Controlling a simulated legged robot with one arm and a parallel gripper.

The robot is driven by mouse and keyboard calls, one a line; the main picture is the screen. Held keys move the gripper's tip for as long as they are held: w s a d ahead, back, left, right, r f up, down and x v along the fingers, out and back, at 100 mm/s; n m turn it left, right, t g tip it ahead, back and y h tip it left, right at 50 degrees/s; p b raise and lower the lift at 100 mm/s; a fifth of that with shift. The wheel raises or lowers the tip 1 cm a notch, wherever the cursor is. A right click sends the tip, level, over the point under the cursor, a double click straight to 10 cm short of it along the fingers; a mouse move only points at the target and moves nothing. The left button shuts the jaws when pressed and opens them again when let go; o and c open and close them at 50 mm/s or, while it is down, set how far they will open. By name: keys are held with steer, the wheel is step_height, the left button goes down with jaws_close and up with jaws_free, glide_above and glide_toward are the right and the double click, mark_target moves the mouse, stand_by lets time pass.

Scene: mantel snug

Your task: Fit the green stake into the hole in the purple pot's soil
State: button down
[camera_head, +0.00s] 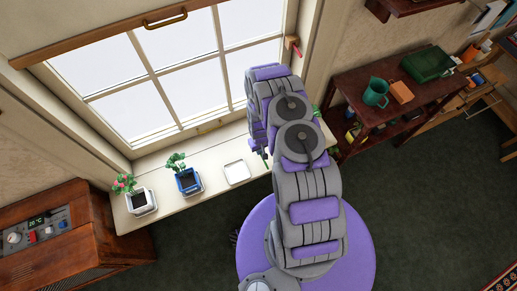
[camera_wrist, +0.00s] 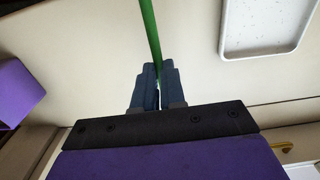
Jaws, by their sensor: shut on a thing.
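The green stake (camera_wrist: 150,30) is held upright in the picture between the two blue-grey fingers of my gripper (camera_wrist: 159,76) in the wrist view. Its far end runs out of the top of that view. A purple shape, apparently the purple pot (camera_wrist: 18,88), shows at the left edge of the wrist view, apart from the stake. Its soil and hole are out of sight. In the head view my arm covers most of the gripper and that part of the sill. A short green tip of the stake (camera_head: 265,157) shows beside the arm.
The pale windowsill (camera_head: 205,202) bears a white pot (camera_head: 140,201) with a pink-flowered plant, a blue pot (camera_head: 188,181) and an empty white saucer (camera_head: 237,173). The saucer also shows in the wrist view (camera_wrist: 232,50). A wooden shelf table (camera_head: 350,85) stands right.

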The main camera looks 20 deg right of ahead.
steer(key=shift+w+d+f, duration=0.1)
steer(key=shift+w+d, duration=0.05)
steer(key=shift+w, duration=0.5)
steer(key=shift+w+d, duration=0.15)
steer(key=shift+w, duration=0.45)
step_height(320, 180, down, 4)
steer(key=shift+r+b, duration=0.15)
steer(key=shift+b, duration=0.65)
steer(key=shift+r, duration=0.1)
steer(key=c, duration=1.6)
jaws_free()
steer(key=o, duration=0.4)
